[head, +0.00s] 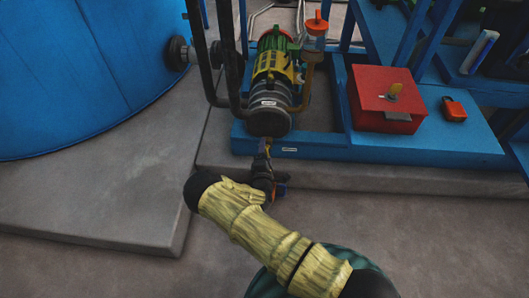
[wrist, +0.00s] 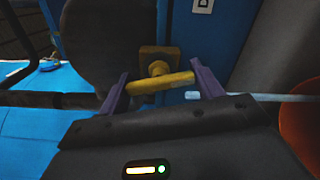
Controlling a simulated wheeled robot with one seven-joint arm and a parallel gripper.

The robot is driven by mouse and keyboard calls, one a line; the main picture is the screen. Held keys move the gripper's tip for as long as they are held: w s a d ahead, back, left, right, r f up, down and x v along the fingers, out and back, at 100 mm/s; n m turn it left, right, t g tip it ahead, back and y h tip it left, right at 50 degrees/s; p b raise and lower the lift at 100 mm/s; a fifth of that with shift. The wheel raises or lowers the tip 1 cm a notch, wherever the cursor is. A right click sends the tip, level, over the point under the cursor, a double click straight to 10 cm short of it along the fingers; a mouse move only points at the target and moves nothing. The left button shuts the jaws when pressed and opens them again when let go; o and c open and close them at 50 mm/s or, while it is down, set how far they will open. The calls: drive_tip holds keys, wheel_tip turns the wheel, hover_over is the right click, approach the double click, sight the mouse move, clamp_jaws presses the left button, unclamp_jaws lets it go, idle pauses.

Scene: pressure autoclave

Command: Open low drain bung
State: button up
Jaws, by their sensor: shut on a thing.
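The drain bung is a yellow T-shaped handle (wrist: 172,80) on a square yellow base, in the middle of the wrist view. It sits low beside a dark rounded body. My gripper (wrist: 160,74) has its two purple fingers at the two ends of the bung's crossbar, shut on it. The crossbar is slightly tilted, its right end higher. In the head view my gripper (head: 264,150) is at the front edge of the blue skid, below the pump's dark round end. The bung is too small and covered to make out there.
A pump with a yellow and green motor (head: 272,62) stands on the blue skid (head: 440,141). A red box (head: 377,98) with a yellow knob stands to its right. A large blue tank (head: 85,75) is at left. Grey floor lies in front.

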drive_tip(key=n, duration=0.2)
drive_tip(key=n+b, duration=0.1)
drive_tip(key=n, duration=0.1)
drive_tip(key=n+b, duration=0.1)
drive_tip(key=n, duration=0.1)
drive_tip(key=shift+s+f, duration=0.15)
drive_tip(key=shift+f, duration=0.2)
drive_tip(key=n+b, duration=0.2)
drive_tip(key=n, duration=0.1)
drive_tip(key=shift+n, duration=0.4)
drive_tip(key=shift+d+r+n+b, duration=0.15)
drive_tip(key=shift+n+b, duration=0.45)
drive_tip(key=shift+n, duration=0.4)
drive_tip(key=shift+w, duration=0.2)
drive_tip(key=o, duration=0.7)
drive_tip(key=shift+o, duration=1.4)
